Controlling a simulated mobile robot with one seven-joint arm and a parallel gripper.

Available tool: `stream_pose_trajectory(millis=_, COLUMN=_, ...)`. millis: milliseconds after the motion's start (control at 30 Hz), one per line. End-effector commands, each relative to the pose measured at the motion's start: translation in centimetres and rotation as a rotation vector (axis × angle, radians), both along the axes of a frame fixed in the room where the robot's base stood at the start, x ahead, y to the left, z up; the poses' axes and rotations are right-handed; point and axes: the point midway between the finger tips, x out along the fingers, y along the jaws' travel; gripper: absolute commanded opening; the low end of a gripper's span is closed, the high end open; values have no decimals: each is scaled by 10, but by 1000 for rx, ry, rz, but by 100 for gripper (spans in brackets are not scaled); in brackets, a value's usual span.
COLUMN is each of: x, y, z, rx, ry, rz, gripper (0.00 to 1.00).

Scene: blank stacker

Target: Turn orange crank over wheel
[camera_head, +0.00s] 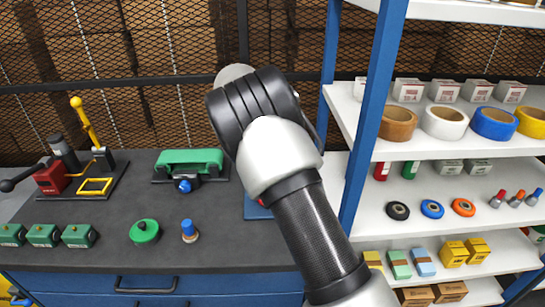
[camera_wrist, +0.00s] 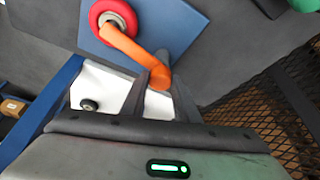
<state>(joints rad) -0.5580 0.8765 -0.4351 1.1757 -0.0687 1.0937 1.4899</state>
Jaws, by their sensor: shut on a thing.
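The orange crank (camera_wrist: 128,48) shows in the wrist view as a bent bar. It runs from the hub of the red wheel (camera_wrist: 97,14), which has a grey centre, towards my fingers. Its rounded end lies at my gripper (camera_wrist: 154,70), which is shut on it. The wheel is mounted on a blue panel (camera_wrist: 182,22). In the head view my arm hides the crank and my gripper.
A white shelf rack with a blue post (camera_head: 372,105) stands close on the right of my arm. On the dark bench are a green-handled device (camera_head: 190,160), a green knob (camera_head: 145,231), a red lever device (camera_head: 50,178) and several green blocks. A mesh fence stands behind.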

Motion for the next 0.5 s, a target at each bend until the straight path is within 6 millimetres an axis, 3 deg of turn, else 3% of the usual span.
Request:
stream_pose_trajectory(millis=400, x=0, y=1, z=-1, rx=2, ry=0, rz=-9, gripper=0)
stream_pose_trajectory(millis=433, x=0, y=1, z=-1, rx=2, ry=0, rz=-9, gripper=33)
stream_pose_trajectory(millis=500, x=0, y=1, z=0, rx=2, ry=0, rz=-9, gripper=45)
